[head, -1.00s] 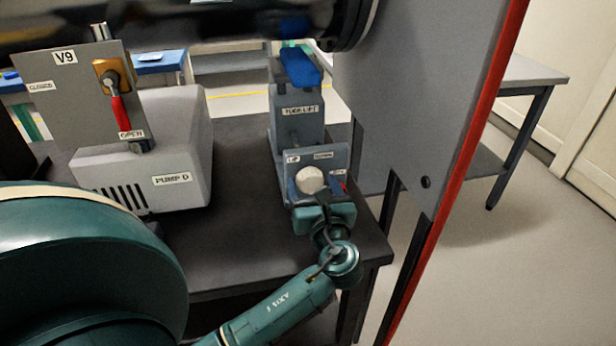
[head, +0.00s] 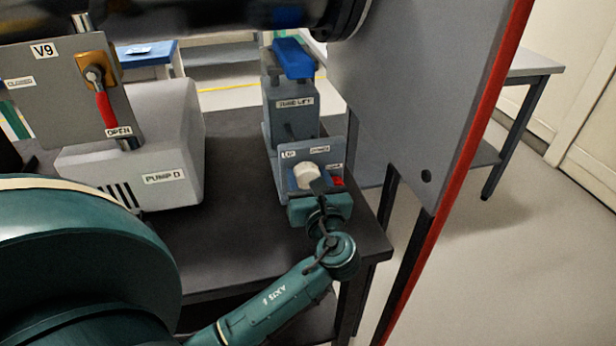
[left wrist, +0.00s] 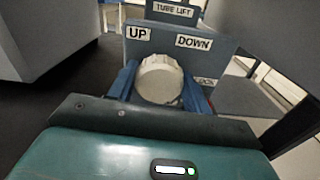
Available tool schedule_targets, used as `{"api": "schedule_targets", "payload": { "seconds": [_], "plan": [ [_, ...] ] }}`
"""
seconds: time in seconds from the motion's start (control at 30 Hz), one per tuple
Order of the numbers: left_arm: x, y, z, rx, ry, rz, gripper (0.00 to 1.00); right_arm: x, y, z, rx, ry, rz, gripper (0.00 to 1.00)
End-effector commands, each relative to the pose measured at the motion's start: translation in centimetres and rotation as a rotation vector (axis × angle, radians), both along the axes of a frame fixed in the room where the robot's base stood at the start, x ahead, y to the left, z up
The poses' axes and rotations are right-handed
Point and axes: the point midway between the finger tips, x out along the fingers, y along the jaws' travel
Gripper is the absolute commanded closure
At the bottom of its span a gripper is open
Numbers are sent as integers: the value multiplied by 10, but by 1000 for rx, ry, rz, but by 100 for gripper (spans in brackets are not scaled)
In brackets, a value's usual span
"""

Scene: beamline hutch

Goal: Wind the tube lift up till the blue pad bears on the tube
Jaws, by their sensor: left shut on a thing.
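The tube lift (head: 292,128) is a grey-blue unit on the dark table, with its blue pad (head: 292,58) on top. The dark tube (head: 180,20) runs across the top of the head view, above the pad. A thin gap seems to show between them, but contact is hard to judge from this angle. The white knob (head: 306,175) is on the lift's front panel, below the UP and DOWN labels (left wrist: 138,33). My left gripper (left wrist: 160,82) is shut on this knob, with a blue finger on each side. My right gripper is out of view.
A grey pump (head: 140,150) marked PUMP D stands left on the table (head: 225,235). Valve panel V9 (head: 45,110) has a red handle (head: 104,108) near OPEN. A grey red-edged panel (head: 425,90) stands close right of the lift. A small red part (head: 337,182) sits beside the knob.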

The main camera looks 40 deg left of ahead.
Motion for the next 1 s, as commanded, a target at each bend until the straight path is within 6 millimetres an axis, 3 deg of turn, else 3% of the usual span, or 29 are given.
{"api": "schedule_targets", "payload": {
  "seconds": [0.23, 0.57, 1.0],
  "plan": [
    [0, 0, 0, 0, 0, 0, 74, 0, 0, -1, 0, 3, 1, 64],
    [0, 1, 2, -42, -49, 1, 74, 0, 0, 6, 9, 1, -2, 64],
    [-1, 2, 1, -244, -285, 2, 74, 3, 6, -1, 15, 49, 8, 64]
  ]
}}
